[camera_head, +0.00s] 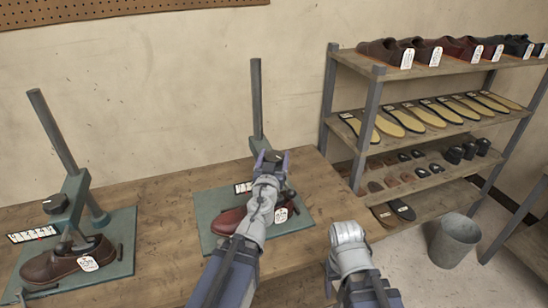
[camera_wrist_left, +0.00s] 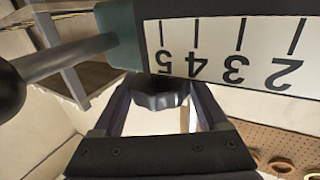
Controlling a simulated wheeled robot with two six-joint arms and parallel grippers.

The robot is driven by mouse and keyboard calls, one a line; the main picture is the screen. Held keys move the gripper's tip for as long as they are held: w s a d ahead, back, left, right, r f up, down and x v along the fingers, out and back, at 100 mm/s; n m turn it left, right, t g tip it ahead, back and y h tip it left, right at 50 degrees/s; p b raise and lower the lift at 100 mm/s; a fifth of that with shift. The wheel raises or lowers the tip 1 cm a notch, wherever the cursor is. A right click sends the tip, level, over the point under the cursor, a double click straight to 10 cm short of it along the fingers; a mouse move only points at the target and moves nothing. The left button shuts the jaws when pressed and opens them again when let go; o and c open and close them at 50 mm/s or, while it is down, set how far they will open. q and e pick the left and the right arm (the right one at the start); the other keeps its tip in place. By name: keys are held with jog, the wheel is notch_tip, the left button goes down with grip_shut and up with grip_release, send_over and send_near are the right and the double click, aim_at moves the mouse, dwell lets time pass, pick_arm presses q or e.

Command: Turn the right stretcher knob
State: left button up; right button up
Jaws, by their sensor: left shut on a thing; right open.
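The right stretcher stands on a green base plate (camera_head: 205,205) with a tall grey post (camera_head: 257,100). Its dark knob (camera_head: 272,156) is between the fingers of my left gripper (camera_head: 271,160). In the left wrist view the dark, lobed knob (camera_wrist_left: 160,93) sits between the two fingers of my left gripper (camera_wrist_left: 160,105), which is shut on it. A white scale (camera_wrist_left: 230,52) with the numbers 5 to 2 is beside the knob. A dark red shoe (camera_head: 229,221) with a tag is on this stretcher, partly behind my left arm. My right arm shows, but its fingers do not.
The left stretcher (camera_head: 66,205) holds a brown shoe (camera_head: 60,262) and has its own dark knob (camera_head: 56,204). A shelf rack (camera_head: 440,65) with shoes and soles stands at the right. A grey bucket (camera_head: 454,240) is on the floor. Wooden table between the stretchers is clear.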

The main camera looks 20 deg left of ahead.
pick_arm(q)
jog(key=shift+m+g+h, duration=0.15)
jog(key=shift+m+h, duration=0.95)
jog(key=shift+h, duration=0.6)
jog(key=shift+m+g+h, duration=0.15)
jog(key=shift+m+h, duration=0.95)
jog(key=shift+h, duration=0.6)
jog(key=o, duration=1.3)
jog(key=shift+d, duration=0.1)
